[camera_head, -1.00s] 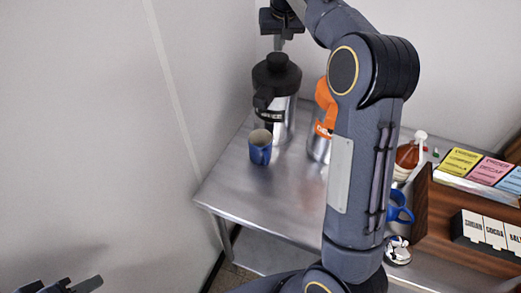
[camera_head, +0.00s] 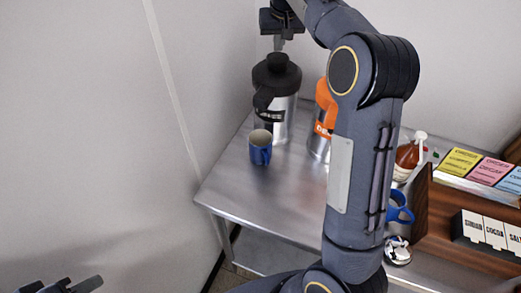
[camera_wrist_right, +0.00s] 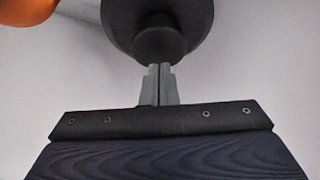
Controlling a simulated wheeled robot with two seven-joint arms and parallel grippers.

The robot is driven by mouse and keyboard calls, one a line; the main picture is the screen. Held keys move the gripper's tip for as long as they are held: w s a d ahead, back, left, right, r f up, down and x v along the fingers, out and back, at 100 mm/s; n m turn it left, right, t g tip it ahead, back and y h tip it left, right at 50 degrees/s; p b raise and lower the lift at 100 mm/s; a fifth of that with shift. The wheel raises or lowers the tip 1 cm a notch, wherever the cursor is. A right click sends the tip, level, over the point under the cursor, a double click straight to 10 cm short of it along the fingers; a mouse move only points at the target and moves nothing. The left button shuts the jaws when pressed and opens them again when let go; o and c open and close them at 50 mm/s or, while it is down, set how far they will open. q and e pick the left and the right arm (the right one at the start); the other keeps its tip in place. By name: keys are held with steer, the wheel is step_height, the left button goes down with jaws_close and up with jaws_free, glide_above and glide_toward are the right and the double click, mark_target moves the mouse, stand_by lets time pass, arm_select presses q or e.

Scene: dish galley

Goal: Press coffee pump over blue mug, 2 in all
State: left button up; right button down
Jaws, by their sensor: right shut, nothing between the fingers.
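The coffee pump (camera_head: 282,115) is a steel airpot with a black top and spout at the back of the steel table. Its black top also shows in the right wrist view (camera_wrist_right: 158,20). The blue mug (camera_head: 261,152) stands upright under or just in front of the spout. My right gripper (camera_head: 278,46) is above the pump's black knob; its fingers (camera_wrist_right: 160,68) are together with nothing between them. The fingertips appear very close to the knob; whether they touch cannot be told. My left gripper (camera_head: 60,286) is partly in view at the bottom left, away from the table.
An orange-topped airpot (camera_head: 324,110) stands right of the coffee pump, partly behind my right arm. An amber bottle (camera_head: 407,158), another blue mug (camera_head: 400,208) and a wooden rack (camera_head: 440,215) with coloured boxes are further right. The steel table (camera_head: 225,185) is clear left of the mug.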

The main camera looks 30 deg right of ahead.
mark_target(278, 57)
steer(key=shift+f, duration=0.1)
stand_by(0.4)
steer(key=shift+f+b, duration=1.1)
steer(key=shift+f, duration=0.65)
steer(key=shift+r+p, duration=1.7)
steer(key=shift+p, duration=0.15)
steer(key=shift+f, duration=0.1)
